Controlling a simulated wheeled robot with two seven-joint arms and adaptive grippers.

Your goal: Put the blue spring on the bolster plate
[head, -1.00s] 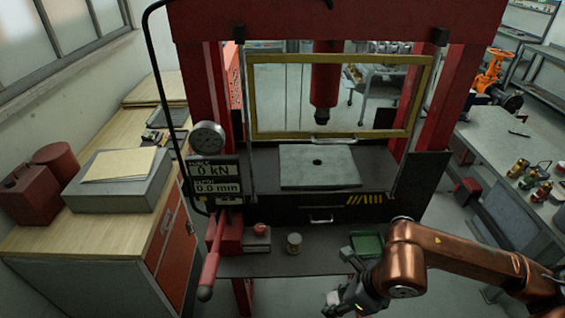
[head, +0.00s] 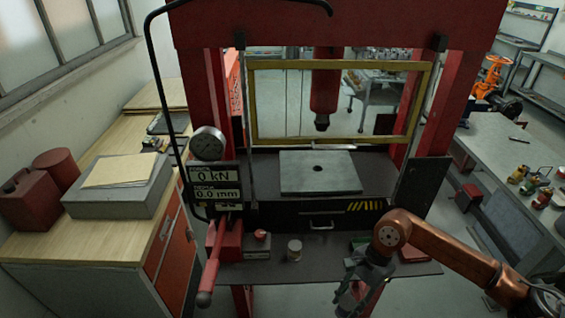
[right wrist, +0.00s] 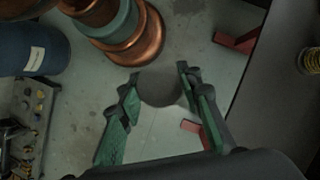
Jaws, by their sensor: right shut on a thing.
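The bolster plate (head: 320,172) is a flat grey plate with a dark centre hole, lying bare on the press bed. My right gripper (head: 350,292) is low, in front of the press shelf's right part. In the right wrist view its green fingers (right wrist: 160,88) are shut on a dark grey round thing (right wrist: 158,88), seen end-on. I cannot tell its colour or whether it is the blue spring; no other blue spring is clearly visible. My left gripper is not in view.
On the front shelf stand a pale coil-like cylinder (head: 294,250), a red-topped block (head: 258,244) and a red piece (head: 413,254). A red lever (head: 212,265) sticks out at the left.

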